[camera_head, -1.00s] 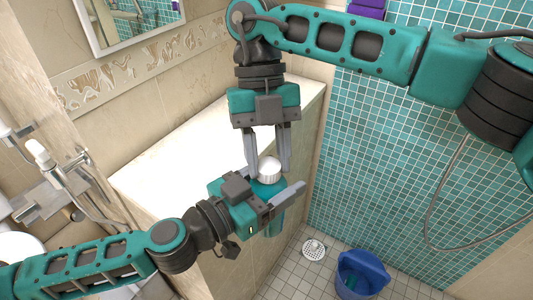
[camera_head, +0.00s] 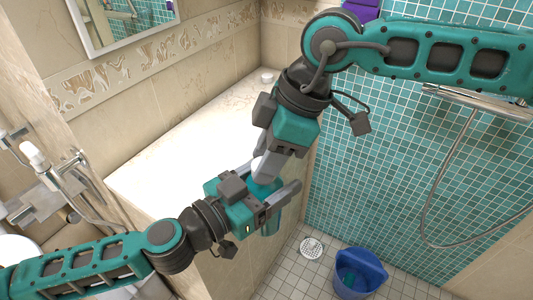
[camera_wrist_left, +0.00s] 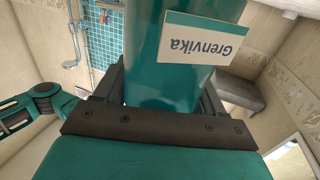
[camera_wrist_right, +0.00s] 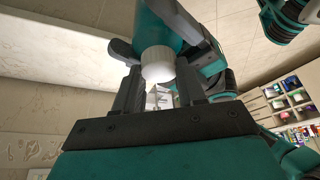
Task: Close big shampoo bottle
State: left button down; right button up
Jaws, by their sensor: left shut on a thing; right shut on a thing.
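The big shampoo bottle is teal and upright, held out in front of the ledge in the head view (camera_head: 271,226). Its label "Grenvika" faces the left wrist camera, where the teal body (camera_wrist_left: 165,80) fills the middle. My left gripper (camera_head: 270,197) is shut around its upper body. The white cap (camera_head: 257,163) sits at the top of the bottle, partly hidden by my right gripper's fingers. The right wrist view shows the ribbed cap (camera_wrist_right: 157,65) against the bottle's top. My right gripper (camera_head: 263,170) comes from above, tilted, and is shut on the cap.
A pale ledge (camera_head: 170,150) runs behind the grippers, with a small white round object (camera_head: 267,77) at its far end. A shower hose (camera_head: 430,205) hangs on the tiled wall.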

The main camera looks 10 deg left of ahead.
jog(key=shift+s+a+r+m, duration=0.1)
jog(key=shift+m, duration=0.4)
jog(key=o, duration=1)
jog(key=shift+r, duration=2.25)
jog(key=shift+c, duration=0.3)
